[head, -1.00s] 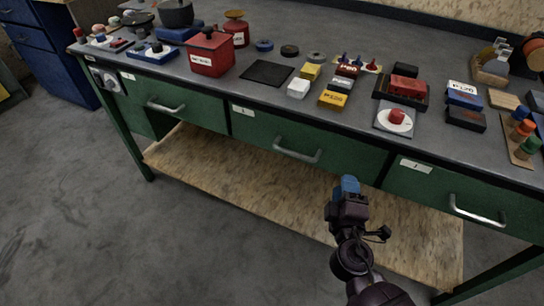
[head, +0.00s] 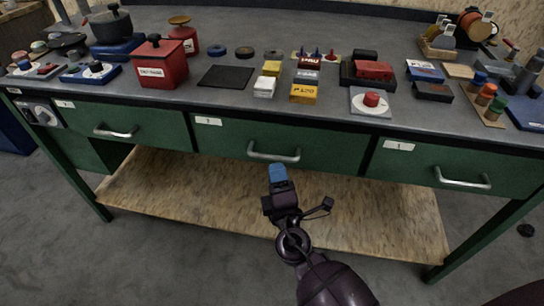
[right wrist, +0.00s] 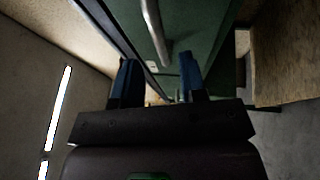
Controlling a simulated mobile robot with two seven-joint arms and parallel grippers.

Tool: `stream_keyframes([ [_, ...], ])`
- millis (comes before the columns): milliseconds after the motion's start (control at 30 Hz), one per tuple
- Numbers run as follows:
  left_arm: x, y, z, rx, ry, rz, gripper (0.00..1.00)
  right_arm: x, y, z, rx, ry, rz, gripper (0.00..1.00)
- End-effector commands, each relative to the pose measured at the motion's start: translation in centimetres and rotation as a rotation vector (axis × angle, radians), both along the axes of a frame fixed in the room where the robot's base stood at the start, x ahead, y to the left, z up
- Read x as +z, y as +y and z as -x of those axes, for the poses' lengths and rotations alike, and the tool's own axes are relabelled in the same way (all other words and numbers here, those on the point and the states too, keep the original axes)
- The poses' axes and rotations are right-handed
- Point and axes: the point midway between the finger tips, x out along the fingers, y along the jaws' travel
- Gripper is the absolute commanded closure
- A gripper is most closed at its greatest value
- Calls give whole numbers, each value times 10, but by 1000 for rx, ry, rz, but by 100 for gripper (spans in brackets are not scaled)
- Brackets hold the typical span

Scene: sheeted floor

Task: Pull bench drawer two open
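The green bench has three drawers in a row. The middle drawer (head: 330,152) is shut, with a white label (head: 208,121) at its upper left; its mark is too small to read surely. Its silver bar handle (head: 274,155) also shows in the right wrist view (right wrist: 154,28). My right gripper (head: 277,171) is just below and in front of this handle in the head view. In the right wrist view its blue fingers (right wrist: 158,72) stand apart and empty, with the handle ahead of them, not clearly between them. My left gripper is out of view.
The left drawer (head: 150,122) and right drawer (head: 430,165) are shut. The benchtop (head: 330,112) holds a red tin (head: 160,66), a red button on a plate (head: 371,100) and many small items. A wooden lower shelf (head: 180,195) lies under the drawers. The floor in front is clear.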

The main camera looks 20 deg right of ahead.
Motion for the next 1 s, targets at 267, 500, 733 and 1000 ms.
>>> stream_keyframes([
  [267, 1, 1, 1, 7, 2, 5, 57, 8, -8, -40, 0, -1, -1, 61],
  [500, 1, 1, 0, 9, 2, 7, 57, 10, -11, -54, 0, 1, 0, 61],
  [733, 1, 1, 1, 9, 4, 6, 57, 9, -11, -55, 0, 2, 0, 61],
  [1000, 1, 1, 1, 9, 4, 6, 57, 10, -11, -54, 0, 2, 0, 95],
])
